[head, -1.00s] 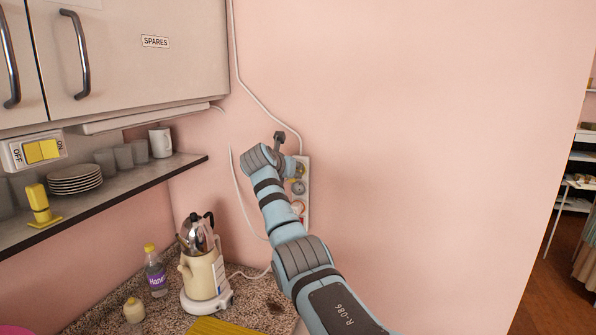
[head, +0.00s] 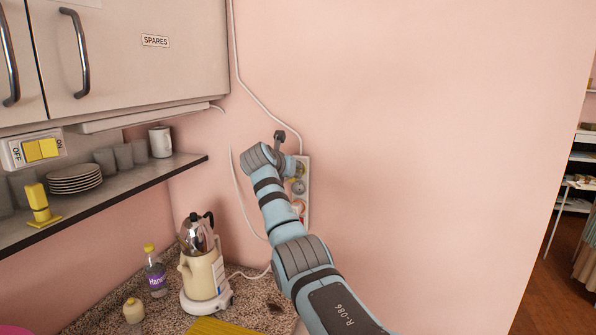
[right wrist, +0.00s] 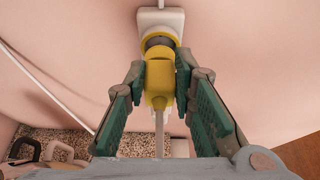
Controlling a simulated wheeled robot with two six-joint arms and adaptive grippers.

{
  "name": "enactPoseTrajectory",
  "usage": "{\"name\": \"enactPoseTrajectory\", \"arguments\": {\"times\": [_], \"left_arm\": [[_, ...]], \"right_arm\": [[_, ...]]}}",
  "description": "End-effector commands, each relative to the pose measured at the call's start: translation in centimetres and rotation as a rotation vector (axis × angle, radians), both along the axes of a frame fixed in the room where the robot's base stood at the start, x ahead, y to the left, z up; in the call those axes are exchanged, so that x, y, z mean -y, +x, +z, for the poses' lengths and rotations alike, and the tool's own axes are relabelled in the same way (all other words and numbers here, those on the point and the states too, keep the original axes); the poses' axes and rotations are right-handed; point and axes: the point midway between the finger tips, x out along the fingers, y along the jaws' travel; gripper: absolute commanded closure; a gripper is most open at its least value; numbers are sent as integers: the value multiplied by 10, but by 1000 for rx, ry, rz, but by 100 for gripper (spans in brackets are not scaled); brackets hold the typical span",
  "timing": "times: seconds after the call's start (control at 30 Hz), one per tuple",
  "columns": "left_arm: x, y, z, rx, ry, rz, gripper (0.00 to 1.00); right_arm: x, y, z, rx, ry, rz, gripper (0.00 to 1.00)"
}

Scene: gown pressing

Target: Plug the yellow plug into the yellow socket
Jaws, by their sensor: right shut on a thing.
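The yellow plug (right wrist: 159,84) is between the two green-padded fingers of my right gripper (right wrist: 160,74), shut on it, in the right wrist view. Its pale cord (right wrist: 159,132) trails down from it. Just beyond the plug is the yellow socket (right wrist: 158,40), a yellow ring with a dark grey face, on the white socket strip (right wrist: 164,17). The plug overlaps the ring's lower edge; I cannot tell whether its pins are inside. In the head view my right wrist hides the plug and fingers, and covers part of the strip (head: 304,192). My left gripper is not in view.
A white cable (head: 262,105) runs down the wall to the strip. A kettle (head: 203,275) and a bottle (head: 155,272) stand on the counter below. A shelf (head: 120,191) with plates and cups is at left, under a cabinet (head: 135,60). The wall at right is clear.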

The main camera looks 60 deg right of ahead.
Motion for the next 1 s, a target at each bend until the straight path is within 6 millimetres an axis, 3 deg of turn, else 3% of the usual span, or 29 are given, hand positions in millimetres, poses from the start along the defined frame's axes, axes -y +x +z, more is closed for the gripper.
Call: {"name": "enactPoseTrajectory", "arguments": {"times": [1.0], "left_arm": [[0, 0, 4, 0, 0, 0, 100]], "right_arm": [[27, 7, 1, 0, -1, -2, 100]]}}
